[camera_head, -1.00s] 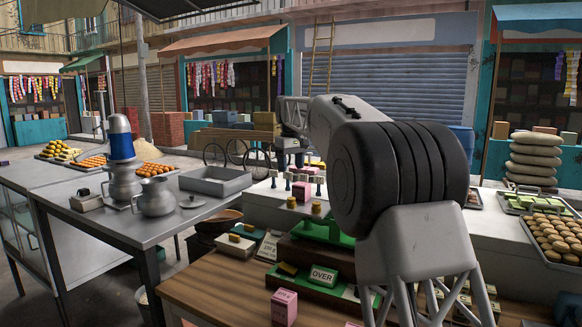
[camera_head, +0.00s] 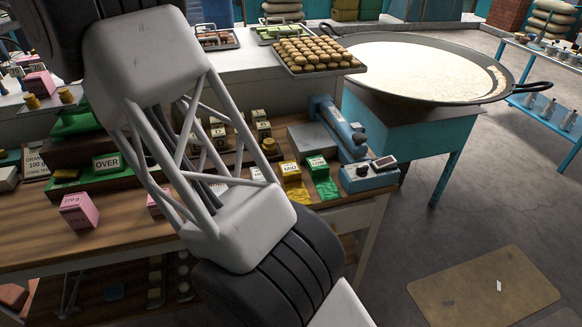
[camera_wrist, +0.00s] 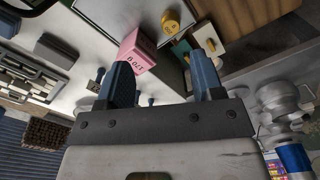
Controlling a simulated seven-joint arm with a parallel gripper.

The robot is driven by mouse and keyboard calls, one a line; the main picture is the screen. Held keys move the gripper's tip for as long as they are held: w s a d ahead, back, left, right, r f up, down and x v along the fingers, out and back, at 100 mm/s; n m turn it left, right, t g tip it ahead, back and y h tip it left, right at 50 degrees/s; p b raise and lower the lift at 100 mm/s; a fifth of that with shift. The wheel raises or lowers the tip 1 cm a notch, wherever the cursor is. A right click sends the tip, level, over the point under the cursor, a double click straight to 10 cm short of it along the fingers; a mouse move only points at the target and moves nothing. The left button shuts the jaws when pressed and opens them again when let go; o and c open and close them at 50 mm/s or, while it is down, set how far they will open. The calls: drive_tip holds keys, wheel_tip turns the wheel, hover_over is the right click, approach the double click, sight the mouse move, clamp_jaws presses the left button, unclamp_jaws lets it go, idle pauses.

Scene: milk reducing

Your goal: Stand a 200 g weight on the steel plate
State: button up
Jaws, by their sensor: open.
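A flat grey steel plate (camera_head: 312,138) lies beside a blue device (camera_head: 340,125) at the right of the wooden counter, and nothing stands on it. Brass cylinders (camera_head: 66,95) stand at the left edge; another brass cylinder (camera_wrist: 171,22) shows in the wrist view. Several dark blocks with pale labels (camera_head: 218,135) stand in a rack behind my arm. I cannot read which, if any, is marked 200 g. My gripper (camera_wrist: 163,78) is open, its blue fingers apart with nothing held. A pink labelled block (camera_wrist: 136,50) lies beyond the left finger. The gripper is outside the head view.
My arm hides part of the counter. A bun tray (camera_head: 318,68) and a wide pan (camera_head: 420,70) lie behind.

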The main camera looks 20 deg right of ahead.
drive_tip(key=s+d+r+m, duration=0.15)
drive_tip(key=s+d, duration=0.45)
drive_tip(key=d, duration=0.8)
drive_tip(key=s+d+r+m+t, duration=0.1)
drive_tip(key=s+d+m, duration=0.3)
drive_tip(key=d, duration=0.9)
drive_tip(key=s+d+r+m, duration=0.1)
drive_tip(key=s+d, duration=0.6)
drive_tip(key=d, duration=0.7)
drive_tip(key=s+d+f+m+t, duration=0.1)
drive_tip(key=s+d+f, duration=0.3)
drive_tip(key=s+d, duration=0.35)
drive_tip(key=s+d+f+m, duration=0.2)
drive_tip(key=s+d+f, duration=0.1)
drive_tip(key=s+d, duration=0.5)
drive_tip(key=s+d+f+m, duration=0.1)
drive_tip(key=s+d+f, duration=0.2)
drive_tip(key=s+f, duration=0.4)
drive_tip(key=s+d+f+m, duration=0.2)
drive_tip(key=s+d+f, duration=0.2)
drive_tip(key=s, duration=0.9)
wheel_tip(320, 180, down, 3)
drive_tip(key=shift+s+d+f+t, duration=0.2)
drive_tip(key=shift+s+t, duration=0.1)
